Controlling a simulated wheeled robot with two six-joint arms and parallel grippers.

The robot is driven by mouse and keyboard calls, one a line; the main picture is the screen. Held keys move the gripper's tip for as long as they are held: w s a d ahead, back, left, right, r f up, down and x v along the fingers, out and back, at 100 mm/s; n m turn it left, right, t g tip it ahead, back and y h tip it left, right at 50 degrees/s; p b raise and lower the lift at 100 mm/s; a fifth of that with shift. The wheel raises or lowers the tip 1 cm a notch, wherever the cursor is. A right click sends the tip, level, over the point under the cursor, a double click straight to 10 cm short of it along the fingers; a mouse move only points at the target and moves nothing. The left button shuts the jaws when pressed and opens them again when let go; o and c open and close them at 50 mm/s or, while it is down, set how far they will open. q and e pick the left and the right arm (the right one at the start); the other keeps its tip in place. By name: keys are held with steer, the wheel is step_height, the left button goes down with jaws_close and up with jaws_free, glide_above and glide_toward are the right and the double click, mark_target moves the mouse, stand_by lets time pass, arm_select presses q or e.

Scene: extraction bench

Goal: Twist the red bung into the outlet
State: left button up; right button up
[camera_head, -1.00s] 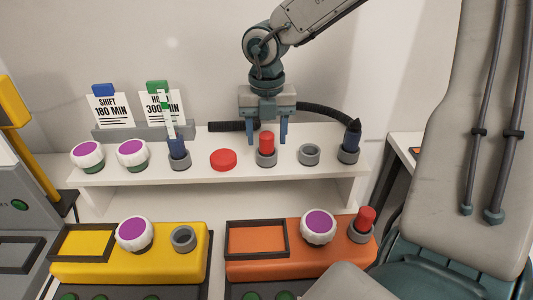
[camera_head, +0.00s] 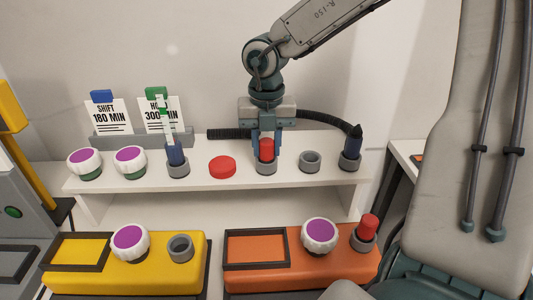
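My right gripper (camera_head: 266,146) hangs over the white shelf, its blue fingers close against both sides of a red bung (camera_head: 266,150). That bung stands upright in a grey ring on the shelf. A second red bung (camera_head: 369,226) sits slightly tilted in the grey outlet (camera_head: 363,243) at the right end of the orange unit (camera_head: 290,270). The yellow unit (camera_head: 190,272) has an empty grey outlet (camera_head: 180,247). My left gripper is not in view.
The shelf (camera_head: 330,178) also holds two purple-topped white knobs (camera_head: 85,161) (camera_head: 130,160), a blue bung with a green-white tag (camera_head: 175,153), a red disc (camera_head: 222,167), an empty grey ring (camera_head: 310,161) and a dark pointed plug (camera_head: 352,145). Cards (camera_head: 108,117) stand behind.

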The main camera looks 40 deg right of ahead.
mark_target(267, 141)
jaws_close()
steer(key=shift+r, duration=0.2)
steer(key=shift+r+p, duration=1.05)
steer(key=shift+r, duration=1.7)
